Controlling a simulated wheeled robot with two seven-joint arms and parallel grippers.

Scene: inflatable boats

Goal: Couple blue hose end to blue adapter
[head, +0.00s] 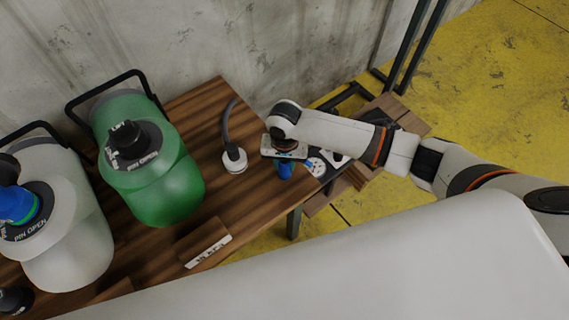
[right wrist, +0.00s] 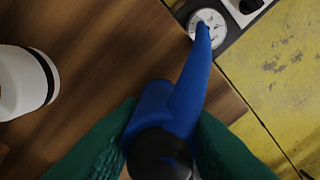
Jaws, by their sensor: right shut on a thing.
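My right gripper (head: 285,150) is over the right end of the wooden table. It is shut on a blue piece (head: 285,171) that hangs below it. In the right wrist view the dark green fingers (right wrist: 162,140) close on the blue piece (right wrist: 187,88), which has a black near end and a slender part reaching to the upper right. I cannot tell whether this is the hose end or the adapter. Another blue piece (head: 17,205) with a green ring sits on top of the white container at the left edge.
A green container (head: 165,190) and a white container (head: 68,255) stand on the table (head: 192,110). A grey hose with a white base (head: 235,160) stands between green container and gripper.

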